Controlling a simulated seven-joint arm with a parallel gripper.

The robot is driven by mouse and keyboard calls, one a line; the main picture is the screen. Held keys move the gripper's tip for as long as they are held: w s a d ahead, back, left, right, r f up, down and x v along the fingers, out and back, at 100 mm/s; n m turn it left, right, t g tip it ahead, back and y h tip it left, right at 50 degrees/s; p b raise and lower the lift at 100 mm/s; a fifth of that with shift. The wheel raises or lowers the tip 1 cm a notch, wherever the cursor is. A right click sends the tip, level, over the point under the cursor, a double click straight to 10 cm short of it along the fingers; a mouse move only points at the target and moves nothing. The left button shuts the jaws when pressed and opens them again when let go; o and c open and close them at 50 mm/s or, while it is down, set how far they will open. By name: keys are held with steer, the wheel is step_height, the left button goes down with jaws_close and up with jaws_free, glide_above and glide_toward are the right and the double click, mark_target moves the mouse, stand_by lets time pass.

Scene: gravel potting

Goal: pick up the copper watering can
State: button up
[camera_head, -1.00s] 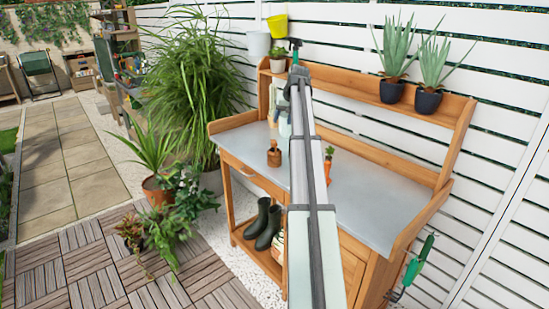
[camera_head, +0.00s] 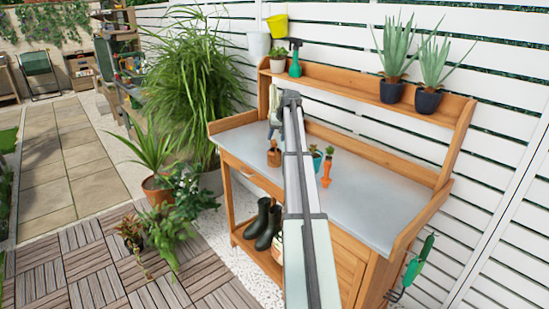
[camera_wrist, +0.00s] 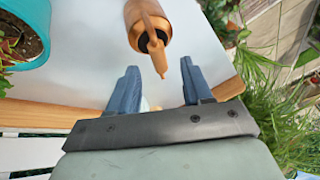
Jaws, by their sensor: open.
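The copper watering can (camera_head: 274,158) is small and stands on the grey top of the potting bench, left of my arm. In the wrist view the copper watering can (camera_wrist: 148,14) is at the top edge, partly cut off, with its spout pointing toward the jaws. My gripper (camera_wrist: 159,68) is open, with two blue-grey fingers spread apart and nothing between them. The can lies beyond the fingertips, not touching them. In the head view my gripper (camera_head: 273,118) hangs above and behind the can.
A teal pot (camera_head: 316,157) with a plant and an orange item with a green top (camera_head: 327,168) stand right of my arm. The shelf holds a green spray bottle (camera_head: 295,60) and potted plants (camera_head: 427,100). The bench top (camera_head: 375,200) is clear toward the right.

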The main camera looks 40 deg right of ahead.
mark_target(275, 141)
steer(key=shift+x, duration=1.6)
steer(key=shift+c, duration=0.3)
jaws_close()
